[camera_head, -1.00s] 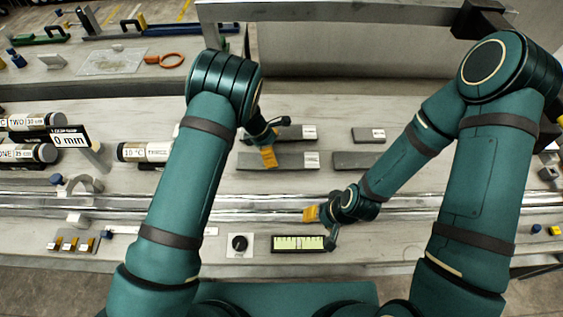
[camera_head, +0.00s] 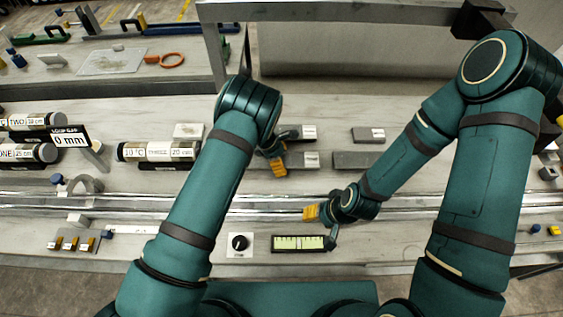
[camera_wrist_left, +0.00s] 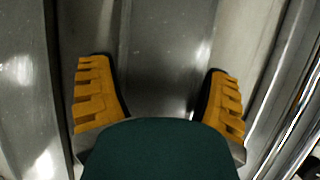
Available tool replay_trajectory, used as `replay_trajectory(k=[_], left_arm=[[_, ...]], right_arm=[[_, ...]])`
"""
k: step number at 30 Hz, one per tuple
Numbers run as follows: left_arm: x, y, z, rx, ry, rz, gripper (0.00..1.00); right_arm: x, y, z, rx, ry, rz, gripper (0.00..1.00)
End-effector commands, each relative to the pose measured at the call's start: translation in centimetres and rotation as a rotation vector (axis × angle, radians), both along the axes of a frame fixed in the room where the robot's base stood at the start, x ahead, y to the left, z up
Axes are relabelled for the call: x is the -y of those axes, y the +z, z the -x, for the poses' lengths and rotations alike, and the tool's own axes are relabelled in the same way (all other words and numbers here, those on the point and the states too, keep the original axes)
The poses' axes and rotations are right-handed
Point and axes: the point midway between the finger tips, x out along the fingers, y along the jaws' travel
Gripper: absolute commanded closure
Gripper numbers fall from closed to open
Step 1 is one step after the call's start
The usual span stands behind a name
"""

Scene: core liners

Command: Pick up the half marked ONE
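The cylinder marked ONE (camera_head: 30,153) lies at the left edge, black-capped with a white label and partly cut off by the frame. My left gripper (camera_head: 279,168) is far to the right of ONE, over the grey blocks and near the metal rails. In the left wrist view its orange fingers (camera_wrist_left: 161,95) are wide apart with only bare grey metal between them. My right gripper (camera_head: 311,213) is low over the rails; its finger gap cannot be made out.
A sign reading 0 mm (camera_head: 70,138) stands beside ONE and TWO. An arched grey bracket (camera_head: 83,184) stands below them. A black knob (camera_head: 239,242) and a lit green display (camera_head: 299,243) are at the front. Grey blocks (camera_head: 358,160) lie behind the rails.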

Motion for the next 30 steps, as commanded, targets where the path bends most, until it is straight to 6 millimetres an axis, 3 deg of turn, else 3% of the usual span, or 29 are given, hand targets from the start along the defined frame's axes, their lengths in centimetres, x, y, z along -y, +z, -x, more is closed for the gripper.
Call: replay_trajectory(k=[1,3,17,30], left_arm=[[0.0,0.0,0.0,0.0,0.0,0.0,0.46],[0.0,0.0,0.0,0.0,0.0,0.0,0.7],[0.0,0.8,-0.1,0.003,0.0,0.002,0.71],[0.0,8.0,-0.1,0.004,0.001,0.002,0.71]], right_arm=[[0.0,0.0,0.0,0.0,0.0,0.0,0.53],[0.0,0.0,0.0,0.0,0.0,0.0,0.53],[0.0,0.0,0.0,0.0,0.0,0.0,0.53],[0.0,0.2,0.0,0.0,0.0,0.0,0.53]])
